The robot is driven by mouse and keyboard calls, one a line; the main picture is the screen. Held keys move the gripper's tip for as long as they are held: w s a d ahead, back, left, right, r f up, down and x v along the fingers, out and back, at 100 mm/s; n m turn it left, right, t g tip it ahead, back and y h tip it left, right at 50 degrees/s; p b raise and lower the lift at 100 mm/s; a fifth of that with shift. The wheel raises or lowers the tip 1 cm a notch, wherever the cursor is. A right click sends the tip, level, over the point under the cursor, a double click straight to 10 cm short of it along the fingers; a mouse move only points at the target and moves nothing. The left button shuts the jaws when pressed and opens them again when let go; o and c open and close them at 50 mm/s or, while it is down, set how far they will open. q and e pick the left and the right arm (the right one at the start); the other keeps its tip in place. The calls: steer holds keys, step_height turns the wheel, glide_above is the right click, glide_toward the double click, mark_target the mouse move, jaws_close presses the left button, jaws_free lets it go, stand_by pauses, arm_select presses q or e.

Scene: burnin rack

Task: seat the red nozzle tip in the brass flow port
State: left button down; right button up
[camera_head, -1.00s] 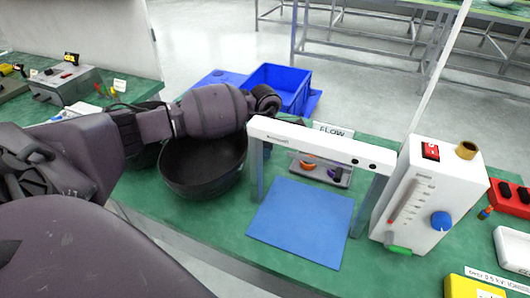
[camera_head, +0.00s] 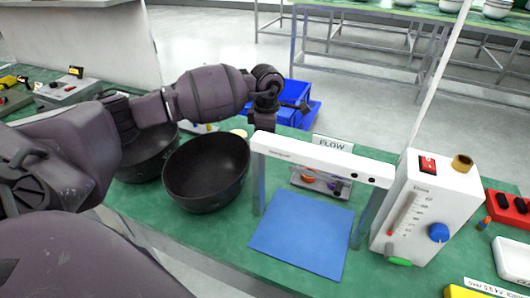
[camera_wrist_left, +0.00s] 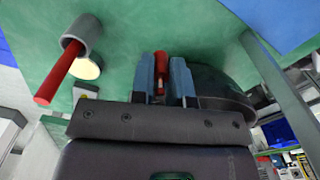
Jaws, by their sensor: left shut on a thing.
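The red nozzle tip (camera_wrist_left: 160,64) is between the two fingers of my left gripper (camera_wrist_left: 162,78) in the left wrist view; the fingers are shut on it. In the head view my left gripper (camera_head: 262,120) points down behind the left end of the white frame, its fingertips hidden. The brass flow port (camera_head: 462,163) is a short, open-topped ring on the white flow unit (camera_head: 428,205) at right, well apart from the gripper. My right gripper is in neither view.
A white frame (camera_head: 320,158) on grey posts stands over a blue mat (camera_head: 303,232), between the gripper and flow unit. Two dark bowls (camera_head: 206,173) (camera_head: 147,155) stand left. A blue bin (camera_head: 300,110) is behind. The wrist view shows a red rod (camera_wrist_left: 58,78) in a grey cup (camera_wrist_left: 83,33).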

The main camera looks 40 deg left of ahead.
arm_select(q)
step_height(320, 180, up, 10)
steer(key=shift+r+p, duration=0.25)
steer(key=shift+p, duration=0.05)
steer(key=shift+s+a, duration=0.1)
